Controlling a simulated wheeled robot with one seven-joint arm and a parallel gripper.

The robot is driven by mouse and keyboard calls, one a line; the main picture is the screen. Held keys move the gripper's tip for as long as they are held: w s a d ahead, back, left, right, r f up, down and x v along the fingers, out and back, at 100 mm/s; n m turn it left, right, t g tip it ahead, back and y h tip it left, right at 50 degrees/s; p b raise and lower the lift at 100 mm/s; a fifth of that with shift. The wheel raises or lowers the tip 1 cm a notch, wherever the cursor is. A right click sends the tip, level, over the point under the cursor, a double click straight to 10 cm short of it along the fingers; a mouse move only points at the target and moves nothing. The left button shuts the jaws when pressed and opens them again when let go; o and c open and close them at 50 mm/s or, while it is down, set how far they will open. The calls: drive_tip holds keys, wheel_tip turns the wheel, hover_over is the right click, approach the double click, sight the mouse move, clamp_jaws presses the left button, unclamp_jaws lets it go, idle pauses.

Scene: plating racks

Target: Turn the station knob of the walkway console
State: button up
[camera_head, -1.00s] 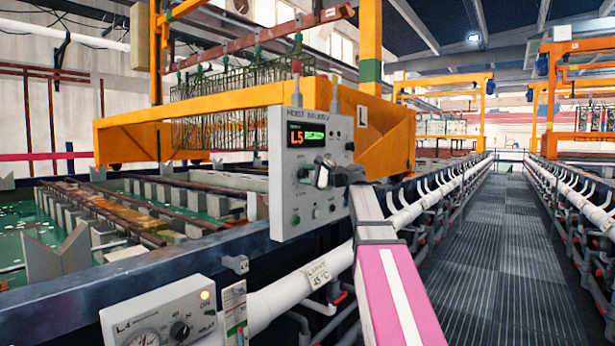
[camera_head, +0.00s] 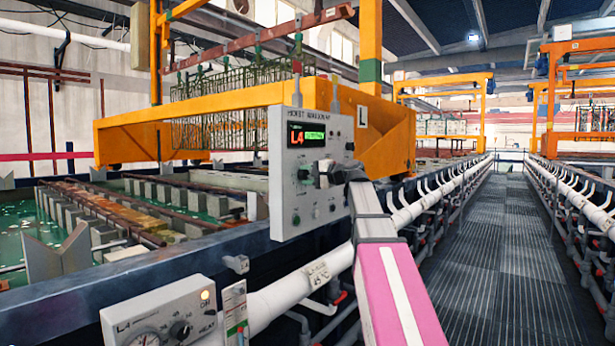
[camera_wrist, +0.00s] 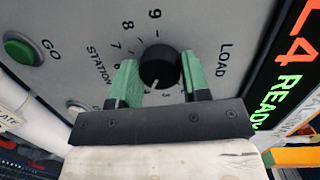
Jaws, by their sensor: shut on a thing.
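The walkway console (camera_head: 285,195) is a grey panel at the edge of the tank line. Its display (camera_head: 306,136) reads L4 in red with green text beside it; in the wrist view the display (camera_wrist: 292,62) reads L4 READY. The black station knob (camera_wrist: 159,67) has a white pointer line and sits amid a ring of numbers and the word LOAD. My gripper (camera_wrist: 157,82) is shut on the knob, one green finger on each side. In the head view my gripper (camera_head: 335,172) is at the console face and mostly hides the knob.
A green GO button (camera_wrist: 23,49) is on the same panel. A smaller L4 heater box (camera_head: 165,315) stands in front at the lower left. A white pipe (camera_head: 285,297) runs below the console. An orange hoist (camera_head: 240,105) stands behind. The grated walkway (camera_head: 495,260) at right is clear.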

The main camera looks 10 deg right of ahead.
idle(0.3)
drive_tip(key=o, duration=0.9)
drive_tip(key=shift+d, duration=0.1)
drive_tip(key=v, duration=1)
drive_tip(key=shift+s+d, duration=0.25)
drive_tip(key=shift+s, duration=0.05)
